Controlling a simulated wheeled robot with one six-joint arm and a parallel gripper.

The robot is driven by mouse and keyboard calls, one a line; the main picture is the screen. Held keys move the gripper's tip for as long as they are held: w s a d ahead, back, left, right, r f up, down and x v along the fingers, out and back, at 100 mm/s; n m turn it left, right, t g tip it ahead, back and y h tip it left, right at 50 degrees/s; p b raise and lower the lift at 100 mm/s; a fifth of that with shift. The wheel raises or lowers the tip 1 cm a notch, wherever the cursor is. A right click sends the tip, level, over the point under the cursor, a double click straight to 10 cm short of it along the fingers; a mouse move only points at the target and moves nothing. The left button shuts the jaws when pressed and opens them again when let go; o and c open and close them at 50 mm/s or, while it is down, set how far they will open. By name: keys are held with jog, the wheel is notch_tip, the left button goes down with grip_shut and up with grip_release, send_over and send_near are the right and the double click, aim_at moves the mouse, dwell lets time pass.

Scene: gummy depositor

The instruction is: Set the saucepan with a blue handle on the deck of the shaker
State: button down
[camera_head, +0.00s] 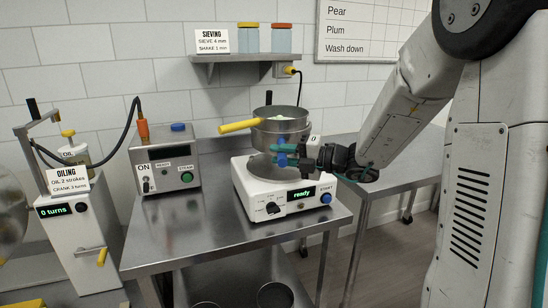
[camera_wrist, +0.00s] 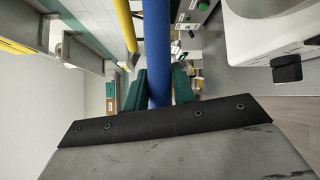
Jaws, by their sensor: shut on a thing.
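The saucepan with a blue handle is a steel pan (camera_head: 273,139) above the shaker in the head view. Its blue handle (camera_wrist: 157,45) runs between the green fingertips of my gripper (camera_wrist: 158,92), which is shut on it. In the head view my gripper (camera_head: 300,156) is at the right front of the pan. The white shaker (camera_head: 250,198) shows "ready", and its round grey deck (camera_head: 262,170) lies below the pan. I cannot tell whether the pan touches the deck. A second steel vessel (camera_head: 267,112) with a yellow handle (camera_head: 240,126) sits on the pan, with pale contents.
A grey control box (camera_head: 172,163) stands left of the shaker on the steel table (camera_head: 190,235). The white oiling machine (camera_head: 84,235) is further left. A wall shelf (camera_head: 246,58) with two jars is above. The table front left of the shaker is clear.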

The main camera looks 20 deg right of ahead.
notch_tip(320, 180, down, 6)
dwell(0.9)
jog(key=shift+r, duration=0.25)
dwell(0.5)
jog(key=shift+f, duration=0.15)
dwell(0.3)
jog(key=shift+f, duration=0.25)
